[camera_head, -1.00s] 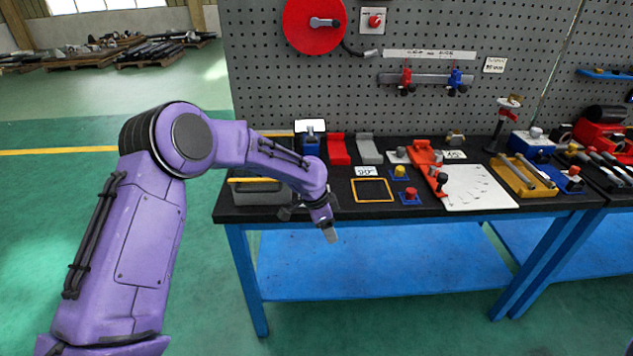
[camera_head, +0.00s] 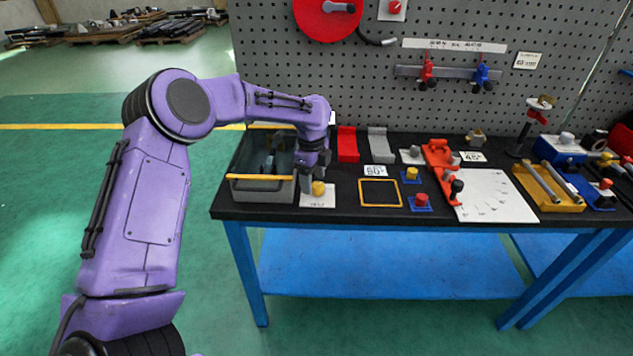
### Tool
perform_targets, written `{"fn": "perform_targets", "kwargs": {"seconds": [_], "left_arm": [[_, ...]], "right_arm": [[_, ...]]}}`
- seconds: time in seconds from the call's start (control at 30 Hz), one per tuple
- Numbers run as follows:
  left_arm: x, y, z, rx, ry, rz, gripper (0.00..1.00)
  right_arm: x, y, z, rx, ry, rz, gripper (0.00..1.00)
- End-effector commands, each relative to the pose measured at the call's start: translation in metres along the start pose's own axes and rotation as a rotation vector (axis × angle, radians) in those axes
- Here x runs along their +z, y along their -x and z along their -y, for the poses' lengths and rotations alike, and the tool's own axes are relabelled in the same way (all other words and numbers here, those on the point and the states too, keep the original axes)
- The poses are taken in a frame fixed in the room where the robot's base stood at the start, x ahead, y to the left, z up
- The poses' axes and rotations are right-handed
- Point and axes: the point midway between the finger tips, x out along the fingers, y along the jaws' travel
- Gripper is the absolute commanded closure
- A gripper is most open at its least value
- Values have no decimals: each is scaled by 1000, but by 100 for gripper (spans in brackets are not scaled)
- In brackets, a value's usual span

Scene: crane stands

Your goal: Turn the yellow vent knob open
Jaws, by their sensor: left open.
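A yellow knob (camera_head: 318,188) stands on a white plate (camera_head: 318,202) near the front left of the bench. A second yellow knob (camera_head: 411,174) stands on a blue plate, with a red knob (camera_head: 421,200) on another blue plate in front of it. I cannot tell from any label which one is the vent knob. My left gripper (camera_head: 308,184) points down over the white plate, open, close beside the first yellow knob. Whether it touches that knob is not clear. My right gripper is out of view.
A grey box (camera_head: 261,190) with yellow edges and tools inside stands just left of the gripper. Red (camera_head: 347,145) and grey (camera_head: 377,145) blocks stand behind. A yellow-framed square (camera_head: 379,193) lies to the right. The pegboard (camera_head: 480,110) closes the back.

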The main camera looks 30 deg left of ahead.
Motion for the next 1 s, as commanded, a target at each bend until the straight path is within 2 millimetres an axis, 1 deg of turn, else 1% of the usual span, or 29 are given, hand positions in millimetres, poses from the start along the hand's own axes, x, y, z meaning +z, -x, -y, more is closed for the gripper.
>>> {"fn": "perform_targets", "kwargs": {"seconds": [0.03, 0.1, 0.17, 0.27, 0.43, 0.47, 0.5, 0.57, 0.6, 0.63, 0.87, 1.0], "left_arm": [[-1, -10, 2, 7, 0, 2, 35], [-2, -20, 5, 8, -2, 3, 35], [-4, -26, 6, 10, -5, 3, 35], [-4, -30, 8, 9, -6, 3, 35], [-4, -30, 8, 9, -6, 2, 35], [-4, -30, 8, 9, -5, 2, 41], [-4, -29, 8, 9, -5, 2, 54], [-4, -29, 8, 9, -5, 2, 74], [-4, -29, 8, 10, -6, 2, 87], [-4, -29, 7, 10, -6, 2, 91], [-4, -29, 7, 11, 0, 2, 91], [-4, -28, 7, 12, 29, 3, 91]], "right_arm": [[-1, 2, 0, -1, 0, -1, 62], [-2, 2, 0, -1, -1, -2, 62], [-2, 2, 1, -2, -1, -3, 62], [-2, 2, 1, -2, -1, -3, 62], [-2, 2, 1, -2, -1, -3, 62], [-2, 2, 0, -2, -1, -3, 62], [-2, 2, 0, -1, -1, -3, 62], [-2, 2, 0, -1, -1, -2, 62], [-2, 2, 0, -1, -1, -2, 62], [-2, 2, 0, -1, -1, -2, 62], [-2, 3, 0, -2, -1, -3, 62], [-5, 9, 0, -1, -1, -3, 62]]}}
